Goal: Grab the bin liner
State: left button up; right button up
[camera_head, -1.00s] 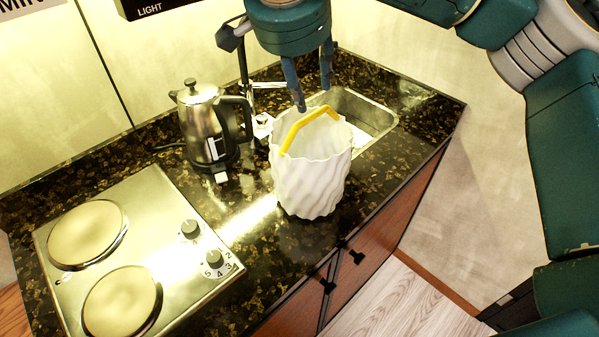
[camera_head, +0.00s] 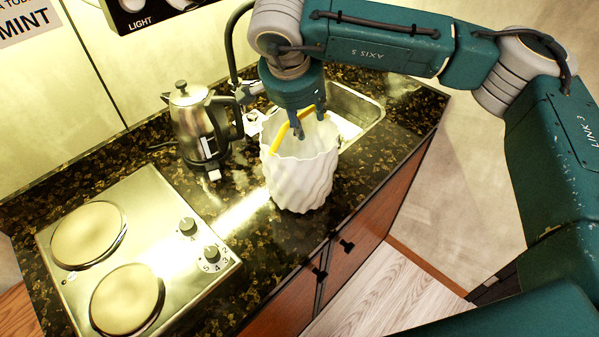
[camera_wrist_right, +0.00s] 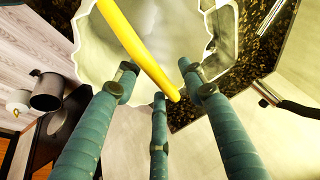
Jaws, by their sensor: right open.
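The bin liner (camera_head: 303,180) is a white, wavy-walled bag standing upright on the dark speckled counter, with a yellow strap (camera_head: 281,133) arching over its open top. My right gripper (camera_head: 303,124) points down over the liner's mouth, its fingers at the level of the strap. In the right wrist view, the yellow strap (camera_wrist_right: 138,46) runs diagonally past the spread fingertips (camera_wrist_right: 158,84). The white liner (camera_wrist_right: 83,42) lies beyond them. The fingers are open and not closed on the strap. My left gripper is not in view.
A steel kettle (camera_head: 199,127) stands left of the liner. A sink (camera_head: 358,112) with a dark tap (camera_head: 231,52) lies behind it. A two-plate hob (camera_head: 160,215) is at the left. The counter's front edge is close to the liner.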

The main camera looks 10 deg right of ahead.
grip_shut()
jog(key=shift+a+r, duration=0.1)
